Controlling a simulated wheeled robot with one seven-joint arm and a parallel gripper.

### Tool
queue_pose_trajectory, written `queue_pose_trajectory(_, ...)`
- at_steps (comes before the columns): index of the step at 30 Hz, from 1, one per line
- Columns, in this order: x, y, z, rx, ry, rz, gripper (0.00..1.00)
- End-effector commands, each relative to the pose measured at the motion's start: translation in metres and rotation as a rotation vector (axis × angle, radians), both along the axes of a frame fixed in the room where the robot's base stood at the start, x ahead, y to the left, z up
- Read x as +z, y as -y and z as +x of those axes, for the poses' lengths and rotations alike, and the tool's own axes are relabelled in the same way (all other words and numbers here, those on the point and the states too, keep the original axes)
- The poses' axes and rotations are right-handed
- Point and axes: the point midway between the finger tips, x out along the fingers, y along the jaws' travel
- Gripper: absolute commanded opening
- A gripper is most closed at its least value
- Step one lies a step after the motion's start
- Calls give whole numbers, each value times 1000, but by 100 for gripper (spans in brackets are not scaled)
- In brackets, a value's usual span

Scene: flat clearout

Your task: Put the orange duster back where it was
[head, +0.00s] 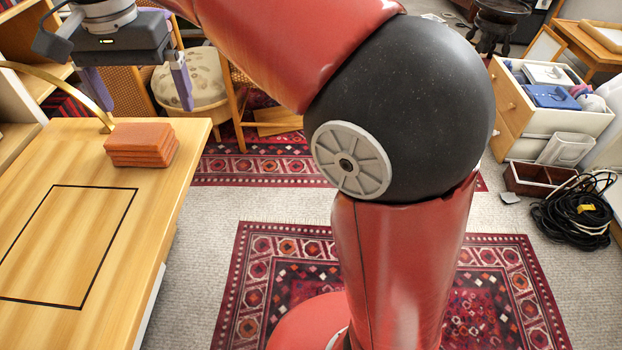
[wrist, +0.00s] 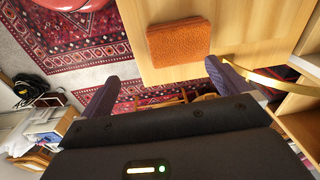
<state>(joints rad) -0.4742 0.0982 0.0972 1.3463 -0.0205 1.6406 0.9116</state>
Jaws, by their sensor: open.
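The orange duster (head: 141,144), a folded stack of orange cloth, lies on the light wooden table top (head: 150,215) near its far right corner. It also shows in the wrist view (wrist: 179,40), flat on the wood beyond my fingers. My gripper (head: 137,90) is open, with its two purple fingers apart and nothing between them. It is above and beyond the duster in the head view, apart from it. In the wrist view the open fingers (wrist: 162,82) show below the duster. A black rectangular outline (head: 110,188) is marked on the table, nearer than the duster; its inside is bare.
A curved brass piece (head: 62,88) rises beside the duster, and wooden shelving (head: 20,140) stands at the left. A chair with a pale seat (head: 195,82) is behind the table. An open drawer unit (head: 545,110) and coiled black cable (head: 575,212) lie far right.

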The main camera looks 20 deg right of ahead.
Motion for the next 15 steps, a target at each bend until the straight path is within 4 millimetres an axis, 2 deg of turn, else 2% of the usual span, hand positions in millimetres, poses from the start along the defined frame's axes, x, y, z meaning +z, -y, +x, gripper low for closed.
queue_pose_trajectory(1, -1, 27, -8, 14, 34, 7, 100)
queue_pose_trajectory(5, -21, 94, -33, 92, 143, 16, 100)
queue_pose_trajectory(9, -60, 157, -73, 177, 261, -8, 100)
queue_pose_trajectory(12, -91, 188, -101, 233, 334, -40, 100)
queue_pose_trajectory(15, -119, 208, -123, 278, 389, -73, 100)
